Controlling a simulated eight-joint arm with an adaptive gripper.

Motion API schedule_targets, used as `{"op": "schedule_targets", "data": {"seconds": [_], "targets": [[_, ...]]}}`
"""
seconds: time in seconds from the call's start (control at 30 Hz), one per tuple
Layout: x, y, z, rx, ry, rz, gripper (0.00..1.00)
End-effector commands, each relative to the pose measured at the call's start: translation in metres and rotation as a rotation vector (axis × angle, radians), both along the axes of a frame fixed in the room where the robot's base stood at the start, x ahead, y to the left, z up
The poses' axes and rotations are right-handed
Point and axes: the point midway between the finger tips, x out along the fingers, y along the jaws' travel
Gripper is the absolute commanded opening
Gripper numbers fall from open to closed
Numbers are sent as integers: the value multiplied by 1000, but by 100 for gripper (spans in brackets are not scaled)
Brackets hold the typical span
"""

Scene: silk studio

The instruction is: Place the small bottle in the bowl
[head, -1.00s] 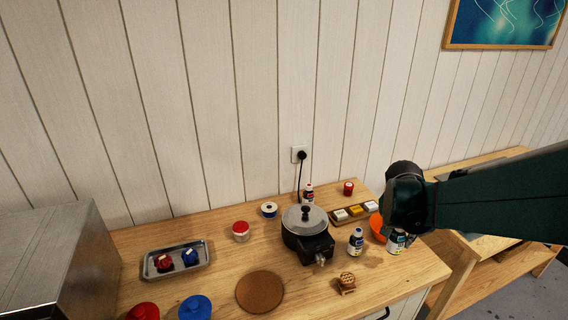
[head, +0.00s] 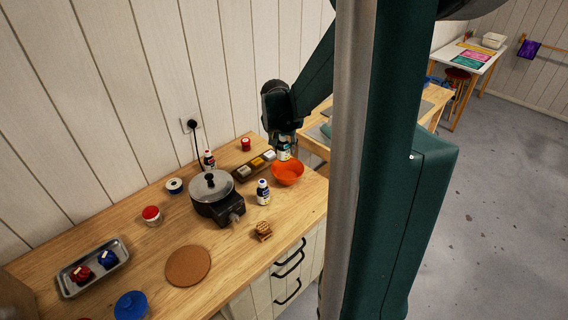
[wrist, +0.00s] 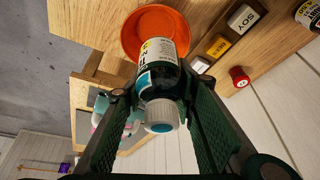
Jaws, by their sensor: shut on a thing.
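A small dark bottle (wrist: 160,76) with a white cap and pale label is between my gripper's fingers in the wrist view. My gripper (head: 284,140) is shut on it and holds it above the orange bowl (head: 288,176). In the head view the held bottle (head: 284,154) is just over the bowl's far rim. In the wrist view the bowl (wrist: 140,22) lies beyond the bottle's base, and the bottle covers part of it. I cannot tell whether bottle and bowl touch.
Another bottle (head: 263,192) stands left of the bowl. A tray of small blocks (head: 255,166) lies behind it. A pot on a burner (head: 212,189), a red-lidded jar (head: 152,215) and a cork mat (head: 188,265) are further left. The counter's right edge is close to the bowl.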

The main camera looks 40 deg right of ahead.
Motion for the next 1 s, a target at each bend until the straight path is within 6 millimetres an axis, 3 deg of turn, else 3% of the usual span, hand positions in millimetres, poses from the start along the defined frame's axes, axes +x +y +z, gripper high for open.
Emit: {"op": "schedule_targets", "data": {"seconds": [0.2, 0.67, 1.0], "targets": [[11, -5, 2, 1, -2, 7, 14], [12, -6, 0, 1, -3, 8, 14], [13, -6, -33, 1, -3, 8, 14]]}}
